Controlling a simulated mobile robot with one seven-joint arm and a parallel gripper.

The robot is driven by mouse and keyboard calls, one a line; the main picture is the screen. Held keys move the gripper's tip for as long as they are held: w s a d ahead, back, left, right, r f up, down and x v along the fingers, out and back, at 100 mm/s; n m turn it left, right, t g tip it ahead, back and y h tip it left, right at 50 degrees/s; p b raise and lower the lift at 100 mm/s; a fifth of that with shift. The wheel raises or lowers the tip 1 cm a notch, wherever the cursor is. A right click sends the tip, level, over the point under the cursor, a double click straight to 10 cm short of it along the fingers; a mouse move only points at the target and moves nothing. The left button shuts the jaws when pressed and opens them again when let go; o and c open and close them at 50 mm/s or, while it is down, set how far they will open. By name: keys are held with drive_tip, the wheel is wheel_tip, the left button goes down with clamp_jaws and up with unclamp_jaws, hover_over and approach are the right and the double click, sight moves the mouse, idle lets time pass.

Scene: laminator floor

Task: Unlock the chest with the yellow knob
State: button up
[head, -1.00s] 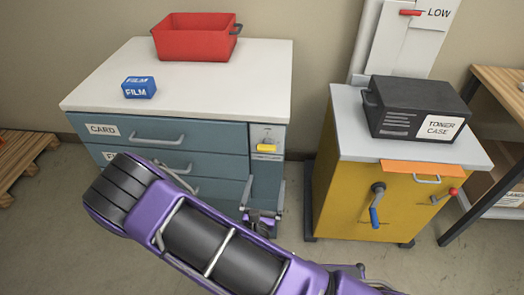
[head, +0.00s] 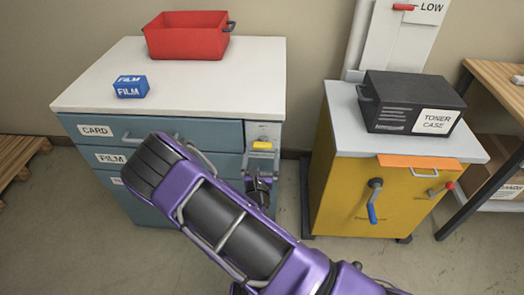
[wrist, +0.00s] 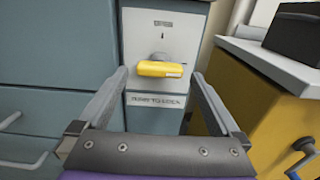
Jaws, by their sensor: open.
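The blue-grey chest (head: 215,130) has a white top and drawers labelled CARD and FILM. Its yellow knob (head: 262,146) sits on a pale lock plate at the chest's right front; the knob (wrist: 160,69) lies level in the wrist view, with a dark mark above it. My gripper (head: 262,168) is just below the knob in the head view, partly hidden by my arm. In the wrist view my gripper (wrist: 158,82) is open, its fingers to the left and right of the knob.
A red bin (head: 188,36) and a blue FILM box (head: 130,87) stand on the chest top. To the right is a yellow cabinet (head: 345,195) with a blue-handled crank (head: 373,205) and a black toner case (head: 413,102). A narrow floor gap separates chest and cabinet.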

sight(263, 144)
drive_tip(key=shift+w, duration=1.35)
drive_tip(key=c, duration=1.2)
